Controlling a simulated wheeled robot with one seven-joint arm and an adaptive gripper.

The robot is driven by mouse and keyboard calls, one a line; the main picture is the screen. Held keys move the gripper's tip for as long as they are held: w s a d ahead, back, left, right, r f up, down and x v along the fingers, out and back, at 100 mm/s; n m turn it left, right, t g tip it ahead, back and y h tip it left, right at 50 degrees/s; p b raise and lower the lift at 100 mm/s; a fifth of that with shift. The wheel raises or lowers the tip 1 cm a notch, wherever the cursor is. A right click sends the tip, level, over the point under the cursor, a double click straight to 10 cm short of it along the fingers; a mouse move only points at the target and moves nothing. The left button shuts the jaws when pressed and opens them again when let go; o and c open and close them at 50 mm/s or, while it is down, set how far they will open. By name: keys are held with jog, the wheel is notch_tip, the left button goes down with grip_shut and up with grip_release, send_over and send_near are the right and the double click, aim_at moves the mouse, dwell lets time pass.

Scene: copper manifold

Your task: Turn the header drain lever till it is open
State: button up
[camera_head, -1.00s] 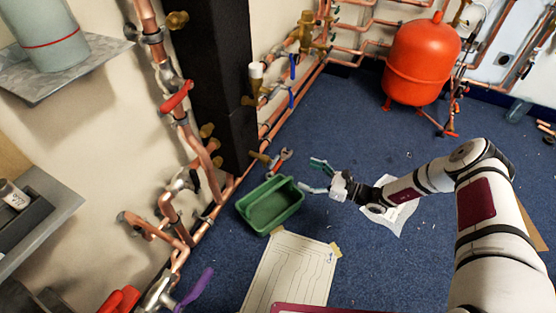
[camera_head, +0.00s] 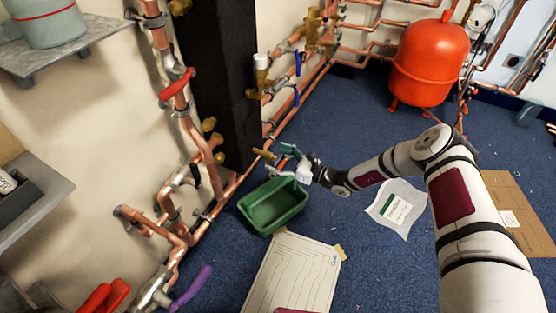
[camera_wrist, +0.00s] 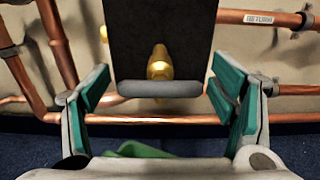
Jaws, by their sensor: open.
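The brass drain fitting (camera_head: 264,154) sticks out low in front of the black column, above the green tub (camera_head: 274,205). In the wrist view the brass fitting (camera_wrist: 159,64) is centred, with a grey rounded bar (camera_wrist: 160,89) lying crosswise just below it. This bar looks like the drain lever, but I cannot be sure. My gripper (camera_head: 283,162) is beside the fitting in the head view. In the wrist view my gripper (camera_wrist: 163,105) is open, its green-padded fingers to left and right of the bar, with gaps on both sides.
Copper pipes (camera_wrist: 150,119) run behind the fitting along the wall. The black column (camera_head: 222,90) stands close by. A red lever (camera_head: 177,83) and a purple lever (camera_head: 191,288) are on other pipes.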

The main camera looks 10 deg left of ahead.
jog(key=shift+c, duration=0.3)
jog(key=c, duration=1.1)
jog(key=shift+n, duration=0.4)
jog(key=n+p, duration=0.1)
jog(key=n, duration=0.2)
jog(key=shift+s+n, duration=0.1)
jog(key=shift+n, duration=0.3)
jog(key=n+p, duration=0.1)
jog(key=n, duration=0.3)
jog(key=shift+s+a+n, duration=0.1)
jog(key=shift+n, duration=0.2)
jog(key=n+p, duration=0.1)
jog(key=n, duration=0.3)
jog(key=shift+s+f+p, duration=0.1)
jog(key=shift+f+p, duration=0.05)
jog(key=shift+p, duration=0.25)
jog(key=n, duration=0.2)
jog(key=n+p, duration=0.1)
jog(key=n, duration=0.1)
jog(key=shift+f+n, duration=0.2)
jog(key=shift+n, duration=0.1)
